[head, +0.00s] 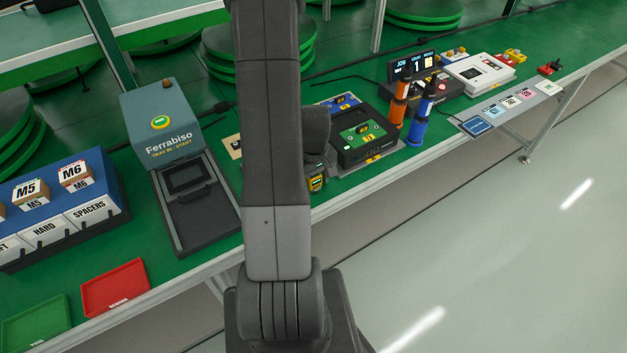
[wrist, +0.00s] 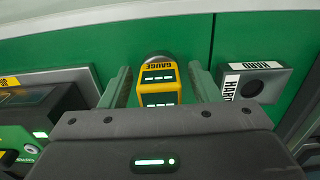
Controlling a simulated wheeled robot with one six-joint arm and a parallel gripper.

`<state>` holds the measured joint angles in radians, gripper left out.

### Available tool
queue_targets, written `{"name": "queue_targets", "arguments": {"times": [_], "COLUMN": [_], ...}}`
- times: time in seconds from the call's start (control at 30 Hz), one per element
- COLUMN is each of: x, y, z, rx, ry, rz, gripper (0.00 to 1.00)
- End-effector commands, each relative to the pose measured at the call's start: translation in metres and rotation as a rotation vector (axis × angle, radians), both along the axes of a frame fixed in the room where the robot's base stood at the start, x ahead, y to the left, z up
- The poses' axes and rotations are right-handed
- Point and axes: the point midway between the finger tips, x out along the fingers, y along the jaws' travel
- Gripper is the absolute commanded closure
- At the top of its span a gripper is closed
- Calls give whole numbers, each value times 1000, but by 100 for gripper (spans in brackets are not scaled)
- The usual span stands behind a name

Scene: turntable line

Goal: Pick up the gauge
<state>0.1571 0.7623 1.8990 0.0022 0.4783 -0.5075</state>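The gauge (wrist: 158,78) is a yellow and dark tool with a rounded top, lit displays and a "GAUGE" label. In the wrist view it is between the two fingers of my gripper (wrist: 160,69), with green gaps on both sides. My gripper is open around it and does not appear to touch it. In the head view a yellow part of the gauge (head: 317,182) shows just right of my arm, near the table's front edge. My arm hides most of the gripper there.
A block marked "HARD" (wrist: 256,82) is right of the gauge in the wrist view. A black and green tray unit (head: 365,138) stands to the right in the head view, with orange (head: 399,105) and blue (head: 422,115) upright tools. The Ferrabiso unit (head: 165,120) is to the left.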

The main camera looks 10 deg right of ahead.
Motion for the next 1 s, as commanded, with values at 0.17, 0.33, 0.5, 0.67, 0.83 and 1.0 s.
{"name": "queue_targets", "arguments": {"times": [0.17, 0.33, 0.5, 0.67, 0.83, 1.0], "x": [0, 0, 0, 1, 1, 1], "y": [0, 0, 0, 0, 0, 0], "z": [0, 0, 2, 9, 28, 55], "rx": [0, 0, -1, -1, -1, -1], "ry": [0, 0, -1, -4, -4, -5], "rz": [0, 0, 0, 0, 0, 0], "gripper": [80, 90, 90, 90, 90, 90]}}
